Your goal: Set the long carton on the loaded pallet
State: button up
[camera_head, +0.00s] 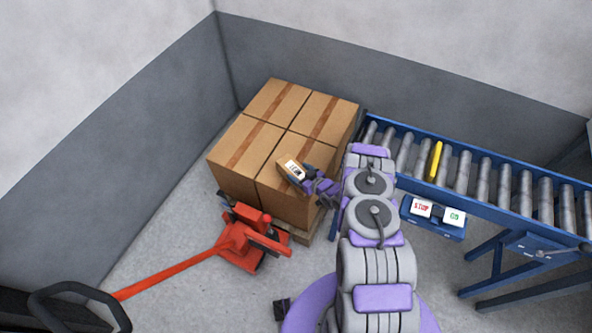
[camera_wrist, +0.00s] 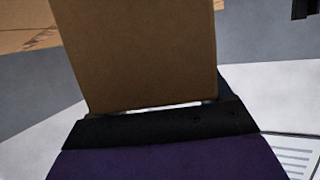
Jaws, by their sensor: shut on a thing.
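The long carton (camera_head: 285,164) is brown with a white label at its near end. My gripper (camera_head: 312,183) is shut on it; in the wrist view the carton (camera_wrist: 140,50) rises from the dark jaw (camera_wrist: 160,122) and fills the upper middle. The loaded pallet (camera_head: 298,234) carries several big taped brown boxes (camera_head: 275,107) pushed together. The jaws' far side is hidden.
A blue roller conveyor (camera_head: 480,203) with one yellow roller stands right of the pallet, with a STOP and GO button box (camera_head: 434,217) on its near side. A red pallet jack (camera_head: 246,240) stands in front of the pallet. Grey walls close off the back and left.

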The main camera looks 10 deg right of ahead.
aim_at(293, 167)
jog(key=w+a, duration=0.2)
jog(key=w, duration=0.1)
jog(key=w+a+b, duration=0.1)
jog(key=shift+w+f, duration=0.15)
jog(key=shift+f, duration=0.05)
jog(key=shift+w, duration=0.15)
jog(key=shift+d+f, duration=0.25)
jog(key=shift+d, duration=0.05)
jog(key=f, duration=0.1)
jog(key=d+f+b, duration=0.1)
jog(key=f, duration=0.1)
jog(key=shift+d+b, duration=0.2)
jog(key=shift+b, duration=0.1)
jog(key=shift+a, duration=0.4)
jog(key=o, duration=1.2)
jog(key=shift+a, duration=0.45)
jog(key=shift+o, duration=0.2)
jog(key=shift+d, duration=0.65)
jog(key=shift+s+d+r, duration=0.1)
jog(key=shift+s+d, duration=0.1)
jog(key=shift+s, duration=0.05)
jog(key=p+v, duration=0.3)
jog(key=v, duration=0.8)
jog(key=shift+s+a+r+p, duration=0.15)
jog(key=shift+s+a+p, duration=0.1)
jog(key=shift+p, duration=0.15)
jog(key=shift+a, duration=0.2)
jog(key=shift+d, duration=0.2)
